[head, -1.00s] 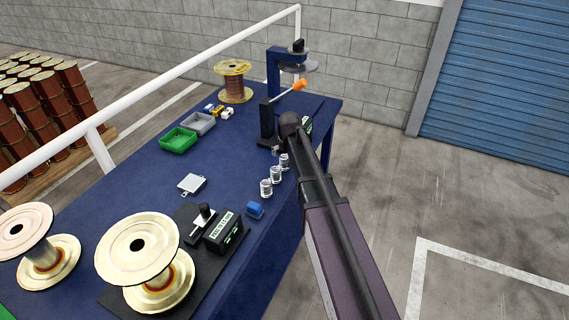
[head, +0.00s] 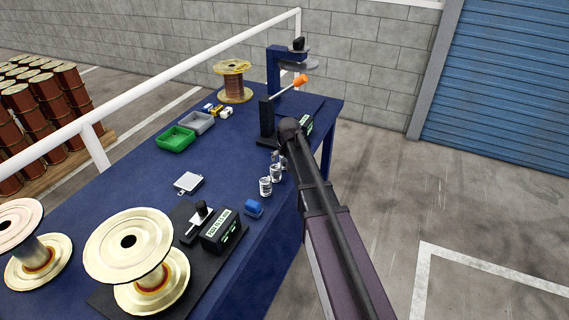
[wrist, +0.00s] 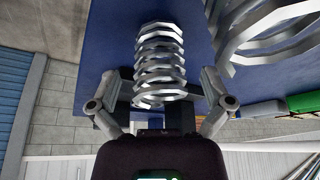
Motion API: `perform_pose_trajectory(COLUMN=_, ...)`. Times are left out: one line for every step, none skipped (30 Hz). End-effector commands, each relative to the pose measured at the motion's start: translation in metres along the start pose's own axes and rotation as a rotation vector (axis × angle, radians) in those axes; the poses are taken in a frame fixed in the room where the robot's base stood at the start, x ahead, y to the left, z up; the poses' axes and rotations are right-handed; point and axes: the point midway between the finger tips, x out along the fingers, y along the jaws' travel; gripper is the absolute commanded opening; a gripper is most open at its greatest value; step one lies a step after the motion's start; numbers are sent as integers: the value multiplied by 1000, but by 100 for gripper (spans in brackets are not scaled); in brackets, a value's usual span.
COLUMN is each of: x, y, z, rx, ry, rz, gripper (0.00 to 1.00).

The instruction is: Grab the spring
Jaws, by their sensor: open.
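Silver coil springs stand in a row near the right edge of the blue table. In the head view the nearest spring (head: 265,187) and the middle spring (head: 275,173) show clearly; the far end of the row is partly hidden by my arm. In the wrist view one spring (wrist: 160,55) lies between the two fingers of my gripper (wrist: 160,82), with a gap on each side. My gripper is open, and its fingers overlap the spring's lower coils in the picture. Another spring (wrist: 268,28) looms large at the upper right. Whether the fingers touch the spring cannot be told.
A clamp-like stand with an orange-tipped lever (head: 300,80) is behind my gripper. Green (head: 176,140) and grey trays (head: 200,123) sit left. Large spools (head: 128,243) fill the front.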

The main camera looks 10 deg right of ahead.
Motion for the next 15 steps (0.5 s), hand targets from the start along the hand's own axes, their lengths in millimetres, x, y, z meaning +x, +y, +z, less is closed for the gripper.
perform_pose_trajectory(x=0, y=0, z=0, rx=0, ry=0, rz=0, gripper=100)
perform_pose_trajectory(x=0, y=0, z=0, rx=0, ry=0, rz=0, gripper=100)
perform_pose_trajectory(x=0, y=0, z=0, rx=0, ry=0, rz=0, gripper=100)
perform_pose_trajectory(x=0, y=0, z=0, rx=0, ry=0, rz=0, gripper=100)
perform_pose_trajectory(x=0, y=0, z=0, rx=0, ry=0, rz=0, gripper=100)
perform_pose_trajectory(x=0, y=0, z=0, rx=0, ry=0, rz=0, gripper=100)
perform_pose_trajectory(x=0, y=0, z=0, rx=0, ry=0, rz=0, gripper=100)
perform_pose_trajectory(x=0, y=0, z=0, rx=0, ry=0, rz=0, gripper=100)
perform_pose_trajectory(x=0, y=0, z=0, rx=0, ry=0, rz=0, gripper=100)
perform_pose_trajectory(x=0, y=0, z=0, rx=0, ry=0, rz=0, gripper=100)
perform_pose_trajectory(x=0, y=0, z=0, rx=0, ry=0, rz=0, gripper=100)
perform_pose_trajectory(x=0, y=0, z=0, rx=0, ry=0, rz=0, gripper=100)
perform_pose_trajectory(x=0, y=0, z=0, rx=0, ry=0, rz=0, gripper=100)
perform_pose_trajectory(x=0, y=0, z=0, rx=0, ry=0, rz=0, gripper=100)
perform_pose_trajectory(x=0, y=0, z=0, rx=0, ry=0, rz=0, gripper=91)
